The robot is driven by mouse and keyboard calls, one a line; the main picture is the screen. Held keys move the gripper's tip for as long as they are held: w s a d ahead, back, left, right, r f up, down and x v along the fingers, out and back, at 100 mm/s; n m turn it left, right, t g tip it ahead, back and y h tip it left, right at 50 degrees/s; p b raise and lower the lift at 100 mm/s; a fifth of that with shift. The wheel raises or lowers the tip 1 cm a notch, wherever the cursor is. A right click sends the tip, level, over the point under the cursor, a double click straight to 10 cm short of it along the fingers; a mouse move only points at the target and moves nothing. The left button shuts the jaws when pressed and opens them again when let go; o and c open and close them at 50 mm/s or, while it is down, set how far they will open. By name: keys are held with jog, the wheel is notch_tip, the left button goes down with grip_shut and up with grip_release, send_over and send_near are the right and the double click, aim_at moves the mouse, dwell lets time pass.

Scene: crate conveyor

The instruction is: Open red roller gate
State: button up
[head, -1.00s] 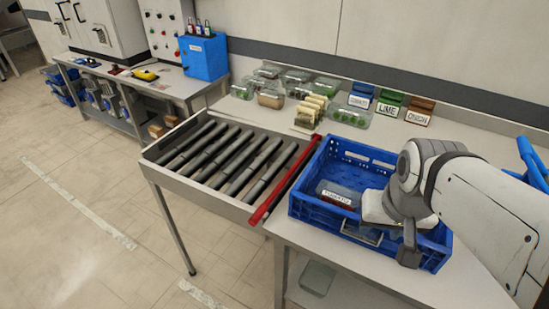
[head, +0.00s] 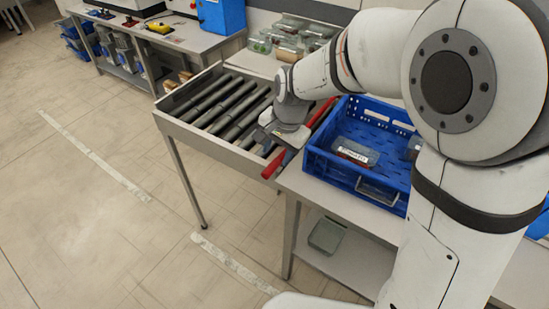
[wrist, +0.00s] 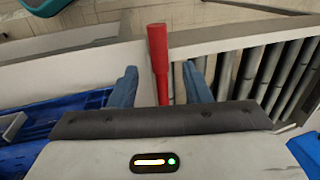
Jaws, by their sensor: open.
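The red roller gate (head: 273,164) is a long red bar lying across the right end of the roller conveyor, beside the blue crate. Its near end sticks out past the conveyor's front rail. My gripper (wrist: 160,72) is open over this near end, with the red handle (wrist: 158,45) between its two blue-grey fingers, apart from both. In the head view my gripper (head: 287,157) points down at the bar and hides its middle. The bar's far part shows beyond my wrist.
The blue crate (head: 318,166) stands on the table right of the gate, holding labelled packs. The roller conveyor (head: 232,108) is empty where visible. Clear boxes (head: 290,24) stand behind. The floor in front of the conveyor is free.

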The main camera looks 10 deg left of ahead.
aim_at(274, 163)
jog(key=shift+w+a+f, duration=0.1)
jog(key=shift+a+f, duration=0.1)
jog(key=shift+f, duration=0.95)
jog(key=shift+w+a+f, duration=0.1)
jog(key=shift+a+f, duration=0.1)
jog(key=shift+f, duration=0.95)
jog(key=shift+c, duration=0.2)
jog(key=c, duration=0.9)
grip_shut()
jog(key=shift+r, duration=0.15)
